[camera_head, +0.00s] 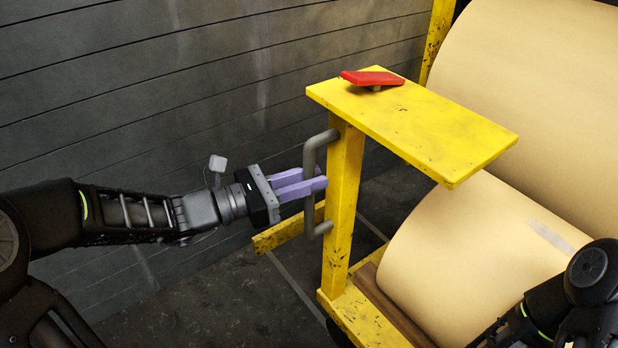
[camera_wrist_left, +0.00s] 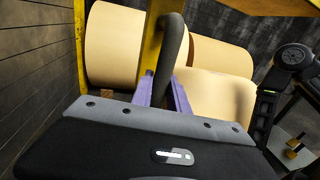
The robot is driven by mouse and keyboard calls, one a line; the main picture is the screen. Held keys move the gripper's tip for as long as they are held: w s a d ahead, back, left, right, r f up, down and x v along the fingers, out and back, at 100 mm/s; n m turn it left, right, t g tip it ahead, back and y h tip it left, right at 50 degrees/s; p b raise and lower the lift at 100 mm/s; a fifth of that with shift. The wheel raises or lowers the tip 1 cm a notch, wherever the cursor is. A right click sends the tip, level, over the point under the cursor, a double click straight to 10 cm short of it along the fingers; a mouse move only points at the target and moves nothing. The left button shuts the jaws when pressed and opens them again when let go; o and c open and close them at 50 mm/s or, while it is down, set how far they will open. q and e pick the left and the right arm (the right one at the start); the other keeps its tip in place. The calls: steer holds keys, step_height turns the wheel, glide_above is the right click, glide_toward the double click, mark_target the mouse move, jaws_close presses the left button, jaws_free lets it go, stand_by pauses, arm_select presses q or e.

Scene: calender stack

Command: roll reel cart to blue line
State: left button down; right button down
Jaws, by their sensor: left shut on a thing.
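The yellow reel cart (camera_head: 343,200) stands in front of me, with a flat yellow top plate and a yellow post. A grey bar handle (camera_head: 310,160) is fixed to the post. My left gripper (camera_head: 318,183) is shut on this handle, its purple fingers on either side of the bar. In the left wrist view the handle (camera_wrist_left: 174,50) rises between the fingers (camera_wrist_left: 165,95). A large tan paper reel (camera_head: 470,260) lies low on the cart. My right arm shows at the lower right, but its gripper is out of view. No blue line shows in either view.
A red pedal-like piece (camera_head: 373,78) sits on the top plate. Another tan reel (camera_head: 540,90) is behind, at the upper right. A grey panelled wall (camera_head: 150,90) runs along the left. Dark floor (camera_head: 220,300) with thin pale lines is clear below my left arm.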

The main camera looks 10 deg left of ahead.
stand_by(0.5)
arm_select(q)
steer(key=shift+w+a+r+p, duration=0.25)
steer(key=shift+w+a+p, duration=0.1)
steer(key=shift+p, duration=0.2)
steer(key=shift+w+a+f, duration=0.2)
steer(key=shift+w+a, duration=0.1)
steer(key=shift+a, duration=0.15)
steer(key=c, duration=1.7)
jaws_free()
steer(key=shift+c, duration=0.2)
steer(key=o, duration=0.4)
steer(key=shift+s+d, duration=0.1)
steer(key=shift+o, duration=0.2)
steer(key=shift+d, duration=0.1)
